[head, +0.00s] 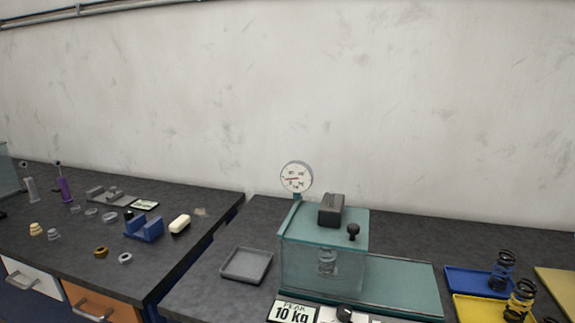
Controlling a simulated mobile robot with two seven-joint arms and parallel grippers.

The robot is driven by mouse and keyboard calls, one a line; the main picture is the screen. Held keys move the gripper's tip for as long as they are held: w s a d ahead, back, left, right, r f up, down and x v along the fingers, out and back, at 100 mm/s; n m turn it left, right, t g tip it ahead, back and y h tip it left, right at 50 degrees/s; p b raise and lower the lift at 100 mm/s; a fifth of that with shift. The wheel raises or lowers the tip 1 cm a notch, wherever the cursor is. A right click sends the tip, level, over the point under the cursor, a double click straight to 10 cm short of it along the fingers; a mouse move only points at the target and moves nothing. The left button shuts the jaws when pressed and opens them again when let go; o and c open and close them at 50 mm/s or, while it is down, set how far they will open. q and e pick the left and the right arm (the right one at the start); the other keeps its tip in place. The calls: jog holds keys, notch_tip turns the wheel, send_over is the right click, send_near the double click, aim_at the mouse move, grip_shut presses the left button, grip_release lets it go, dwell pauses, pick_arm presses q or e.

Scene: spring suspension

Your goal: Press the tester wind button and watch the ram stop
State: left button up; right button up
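The tester (290,250) is a teal-framed box with clear walls on the dark bench, at the lower middle of the head view. A round dial gauge (296,177) stands on a post at its back left. A dark grey block (332,210) and a black knob (353,232) are on top. A coiled shape (326,262) shows faintly inside. A display (293,312) in front reads "PEAK 10 kg". A dark round control (344,314) sits beside it; I cannot tell if it is the wind button. The panel is cut off by the lower edge. Neither gripper shows.
A grey tray (246,265) lies left of the tester. The left bench holds a blue cradle (144,229), a purple damper (65,188) and small rings. A gap separates the benches.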

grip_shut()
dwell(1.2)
